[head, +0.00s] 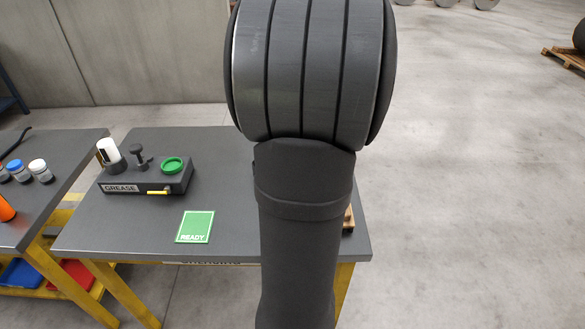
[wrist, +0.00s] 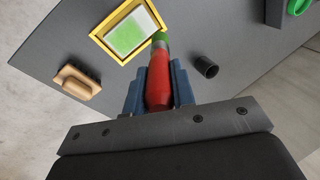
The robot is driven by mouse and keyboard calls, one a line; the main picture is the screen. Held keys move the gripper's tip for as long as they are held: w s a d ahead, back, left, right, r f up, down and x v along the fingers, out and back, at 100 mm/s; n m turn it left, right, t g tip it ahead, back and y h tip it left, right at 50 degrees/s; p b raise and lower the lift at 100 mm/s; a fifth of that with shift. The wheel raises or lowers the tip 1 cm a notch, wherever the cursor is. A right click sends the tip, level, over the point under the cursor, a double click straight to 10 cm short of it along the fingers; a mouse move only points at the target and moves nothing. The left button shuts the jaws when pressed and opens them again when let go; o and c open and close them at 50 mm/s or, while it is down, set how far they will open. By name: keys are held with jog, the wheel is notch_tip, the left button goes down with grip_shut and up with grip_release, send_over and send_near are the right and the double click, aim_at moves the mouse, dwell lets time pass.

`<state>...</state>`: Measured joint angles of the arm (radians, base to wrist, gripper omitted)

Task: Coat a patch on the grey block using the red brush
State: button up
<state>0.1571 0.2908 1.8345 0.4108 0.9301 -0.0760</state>
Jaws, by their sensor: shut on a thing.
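My gripper (wrist: 157,82) is shut on the red brush (wrist: 158,88) in the wrist view, its blue fingers on either side of the handle. The brush's tip is green and lies at the right corner of a yellow frame (wrist: 104,46). Whether it touches the frame is unclear. Inside the frame is a pale panel (wrist: 147,20) with a green smear over much of it. A dark grey block (head: 150,181) marked GREASE, with a green ring (head: 173,165) on top, stands on the table in the head view. My arm hides the gripper and brush there.
A wooden-backed scrubbing brush (wrist: 75,83) and a black cup (wrist: 205,67) are on the grey table (wrist: 230,25) near the frame. A green READY card (head: 195,227) lies on the table. Several small bottles (head: 40,170) stand on the left table.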

jog(key=shift+s+f, duration=1.95)
jog(key=shift+f, duration=0.6)
jog(key=w, duration=0.4)
jog(key=shift+r, duration=4.05)
jog(key=shift+s+f, duration=0.1)
jog(key=shift+f, duration=0.4)
jog(key=shift+r, duration=0.15)
